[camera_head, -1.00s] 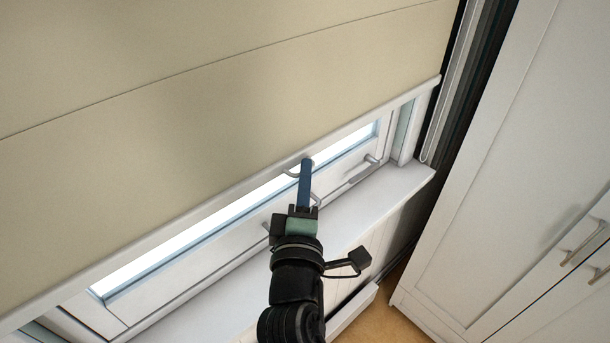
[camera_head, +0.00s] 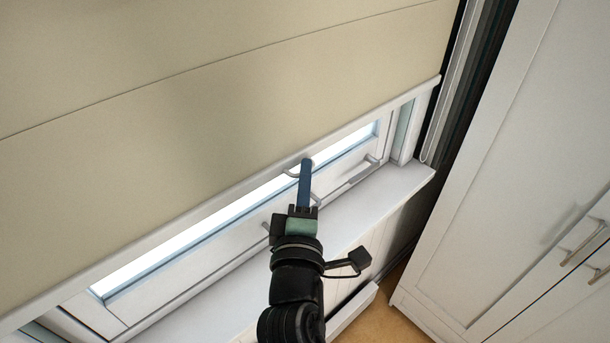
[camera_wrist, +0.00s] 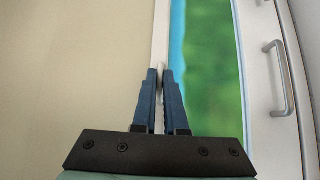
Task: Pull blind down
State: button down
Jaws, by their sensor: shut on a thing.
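The beige blind (camera_head: 230,120) hangs over most of the window, with a narrow strip of bright glass showing below its white bottom bar (camera_head: 150,239). A small pale pull handle (camera_head: 292,172) sits on the bar. My gripper (camera_head: 306,164) reaches up to the bar, its blue fingertips at the handle. In the wrist view, the blue fingers (camera_wrist: 161,72) are close together on a thin pale piece by the blind's white bar (camera_wrist: 161,30). The fingertips hide part of the handle.
A white window sill (camera_head: 375,207) runs below the window frame. A window handle (camera_head: 365,170) sticks out on the frame, and a metal handle also shows in the wrist view (camera_wrist: 279,80). A tall white cabinet (camera_head: 520,150) stands close on the right.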

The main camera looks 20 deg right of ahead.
jog(key=shift+f, duration=0.1)
notch_tip(320, 180, down, 28)
jog(key=b, duration=2.5)
jog(key=c, duration=1.2)
grip_release()
jog(key=shift+o, duration=1.1)
